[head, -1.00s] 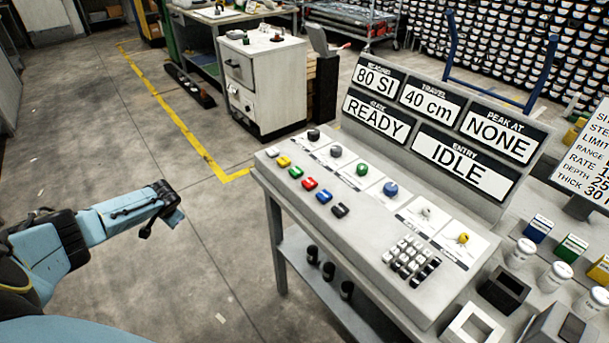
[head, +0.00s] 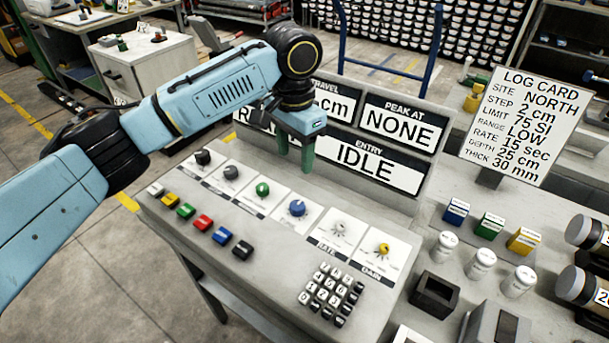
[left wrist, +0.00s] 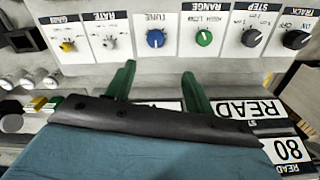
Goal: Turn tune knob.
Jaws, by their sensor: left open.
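The tune knob (head: 297,208) is the round blue knob on a white plate in the console's knob row. In the left wrist view the tune knob (left wrist: 155,38) appears upside down under its TUNE label, beyond the gap between the fingertips. My left gripper (head: 295,166) has green fingers pointing down, spread apart and empty. It is above the console, behind the knob toward the display board, not touching the knob. The fingers also show in the left wrist view (left wrist: 158,72). My right gripper is in neither view.
Green range knob (head: 263,189) and rate knob (head: 339,228) flank the tune knob. Colored buttons (head: 203,222) and a keypad (head: 332,294) lie in front. The display board (head: 365,170) rises behind. A log card (head: 525,125) stands right.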

